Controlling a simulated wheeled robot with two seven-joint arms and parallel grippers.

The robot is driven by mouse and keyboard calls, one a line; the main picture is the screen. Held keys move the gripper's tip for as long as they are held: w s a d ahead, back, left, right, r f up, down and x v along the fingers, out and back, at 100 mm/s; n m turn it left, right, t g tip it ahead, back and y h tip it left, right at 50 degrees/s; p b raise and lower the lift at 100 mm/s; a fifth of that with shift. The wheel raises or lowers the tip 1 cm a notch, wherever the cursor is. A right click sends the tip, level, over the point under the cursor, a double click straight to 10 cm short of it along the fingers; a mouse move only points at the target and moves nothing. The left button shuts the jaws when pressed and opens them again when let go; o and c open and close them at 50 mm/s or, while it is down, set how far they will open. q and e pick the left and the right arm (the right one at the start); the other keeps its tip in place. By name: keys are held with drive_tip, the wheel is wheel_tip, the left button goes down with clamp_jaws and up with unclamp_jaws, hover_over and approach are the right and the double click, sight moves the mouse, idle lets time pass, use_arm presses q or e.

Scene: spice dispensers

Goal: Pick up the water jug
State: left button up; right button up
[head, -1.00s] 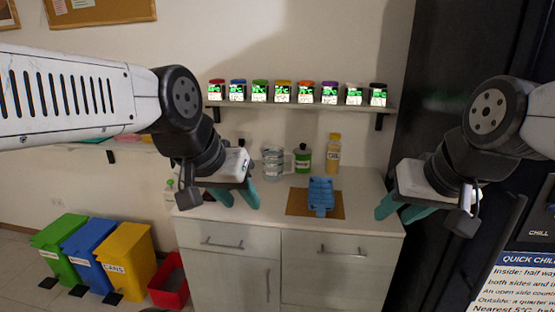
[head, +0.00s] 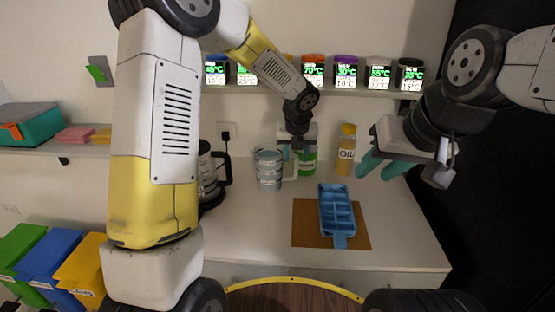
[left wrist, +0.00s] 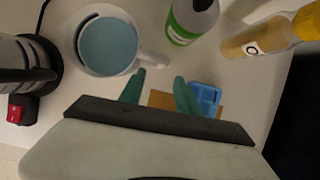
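The water jug (head: 268,168) is a clear container with bluish water, upright at the back of the white counter. In the left wrist view its round top (left wrist: 108,45) shows from above, with its pale handle (left wrist: 152,58) on the right side. My left gripper (head: 296,152) hangs just right of the jug in the head view. Its teal fingers (left wrist: 160,88) are apart and empty, with the handle just beyond them; contact cannot be told. My right gripper (head: 384,166) is open and empty over the counter's right side.
A green-labelled bottle (head: 308,163) stands close behind my left gripper, beside an oil bottle (head: 346,150). A blue ice tray (head: 337,210) lies on a brown mat (head: 304,225). A kettle (head: 208,178) stands left of the jug. The counter's front is clear.

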sight(297, 167)
use_arm(q)
drive_tip(key=x, duration=0.8)
drive_tip(key=shift+w+d+f, duration=0.1)
drive_tip(key=shift+w+d, duration=0.05)
drive_tip(key=shift+d, duration=0.05)
clamp_jaws()
idle(1.2)
